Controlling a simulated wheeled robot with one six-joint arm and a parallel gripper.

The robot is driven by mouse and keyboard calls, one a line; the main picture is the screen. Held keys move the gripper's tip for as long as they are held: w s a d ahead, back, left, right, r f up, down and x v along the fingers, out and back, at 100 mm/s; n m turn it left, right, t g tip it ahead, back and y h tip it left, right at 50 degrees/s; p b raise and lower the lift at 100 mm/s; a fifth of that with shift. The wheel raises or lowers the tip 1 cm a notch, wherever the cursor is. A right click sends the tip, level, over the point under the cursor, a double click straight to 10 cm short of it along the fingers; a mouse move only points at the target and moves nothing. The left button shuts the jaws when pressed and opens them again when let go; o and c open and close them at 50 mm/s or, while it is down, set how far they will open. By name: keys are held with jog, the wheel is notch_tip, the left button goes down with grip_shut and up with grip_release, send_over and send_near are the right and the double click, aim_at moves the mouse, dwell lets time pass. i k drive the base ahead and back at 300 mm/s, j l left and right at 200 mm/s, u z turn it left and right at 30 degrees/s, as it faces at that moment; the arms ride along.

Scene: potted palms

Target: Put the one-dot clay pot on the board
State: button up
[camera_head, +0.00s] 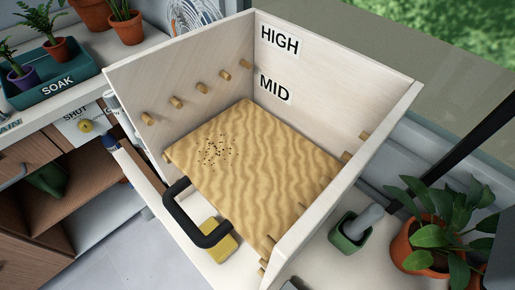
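The board (270,165) is a wavy-grained wooden shelf with a black handle (190,215) at its front. It lies between the pale walls of an open box, beside rows of wooden pegs, and bears only a patch of dark specks. Clay pots with plants stand at the upper left, one (127,28) on the counter and one (57,52) in a tray. A larger clay pot (415,245) with a leafy plant is at the right. I cannot make out dots on any pot. My gripper is not clearly in view.
The box wall (310,80) is marked HIGH and MID. A teal SOAK tray (58,84) is at left, above a brown cabinet (75,160). A yellow block (220,248) lies below the board. A green cup (347,238) with a grey pestle-like piece stands right of the box.

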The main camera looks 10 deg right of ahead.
aim_at(254, 180)
jog(key=i+l, duration=0.15)
jog(key=i, duration=0.3)
jog(key=i+l, duration=0.15)
jog(key=i, duration=0.35)
